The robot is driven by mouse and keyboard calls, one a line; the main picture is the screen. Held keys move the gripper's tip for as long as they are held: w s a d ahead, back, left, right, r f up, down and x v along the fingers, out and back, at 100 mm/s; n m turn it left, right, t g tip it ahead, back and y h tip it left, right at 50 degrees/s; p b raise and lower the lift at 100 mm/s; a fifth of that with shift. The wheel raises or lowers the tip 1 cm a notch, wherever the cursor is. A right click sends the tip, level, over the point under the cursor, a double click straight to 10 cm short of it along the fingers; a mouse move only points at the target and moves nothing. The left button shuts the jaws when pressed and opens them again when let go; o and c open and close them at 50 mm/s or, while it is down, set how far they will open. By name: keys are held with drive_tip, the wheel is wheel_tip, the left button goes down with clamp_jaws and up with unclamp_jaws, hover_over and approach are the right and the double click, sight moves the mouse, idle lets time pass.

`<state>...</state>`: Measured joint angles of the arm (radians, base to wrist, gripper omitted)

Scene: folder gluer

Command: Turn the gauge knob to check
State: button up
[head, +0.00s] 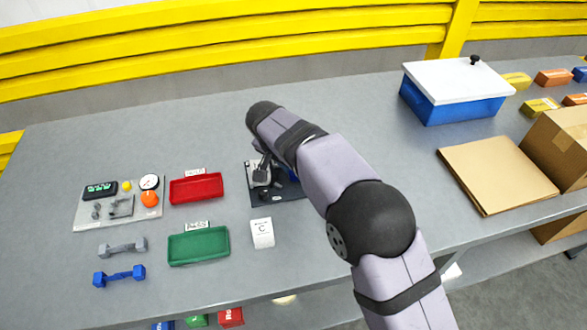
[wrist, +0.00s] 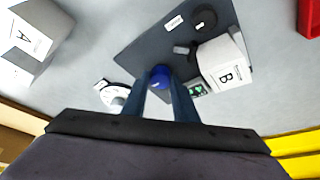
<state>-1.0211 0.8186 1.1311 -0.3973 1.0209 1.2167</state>
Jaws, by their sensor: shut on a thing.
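My gripper (wrist: 161,88) points down over a dark plate (wrist: 150,38) and is shut on a blue knob (wrist: 160,72), seen between the fingertips in the wrist view. A white round dial (wrist: 115,96) lies left of the fingers, partly hidden. A small dark display with green marks (wrist: 196,88) is just right of them. In the head view my arm covers much of this plate (head: 290,192), and the grip itself is hidden.
A white block marked B (wrist: 222,62) and a black knob (wrist: 205,18) are on the plate's right side. A block marked A (wrist: 38,40) stands left. Red (head: 197,188) and green (head: 199,246) trays and a grey panel (head: 90,215) lie left in the head view.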

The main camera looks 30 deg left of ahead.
sight(289, 188)
drive_tip(key=o, duration=1)
drive_tip(key=shift+b+v, duration=0.65)
drive_tip(key=shift+v, duration=3.05)
drive_tip(key=shift+w+d, duration=0.1)
drive_tip(key=w+d+p, duration=0.1)
drive_tip(key=d, duration=0.7)
drive_tip(key=w+d+g+p, duration=0.1)
drive_tip(key=d, duration=0.7)
drive_tip(key=w+d+g+h+p, duration=0.1)
drive_tip(key=w+d, duration=0.1)
drive_tip(key=d, duration=0.6)
drive_tip(key=shift+d, duration=0.25)
drive_tip(key=shift+s+d+f+g+y+p, duration=0.15)
drive_tip(key=shift+s+d+f+g+p, duration=0.4)
drive_tip(key=shift+s+d, duration=2.6)
drive_tip(key=shift+s+d+f+g+y+p, duration=0.25)
drive_tip(key=shift+s+d+f+p, duration=0.45)
drive_tip(key=shift+s+d, duration=2.45)
drive_tip(key=shift+s+d+f+g+y+p, duration=0.1)
drive_tip(key=shift+s+d+f+g+p, duration=0.45)
drive_tip(key=shift+s+d, duration=2.6)
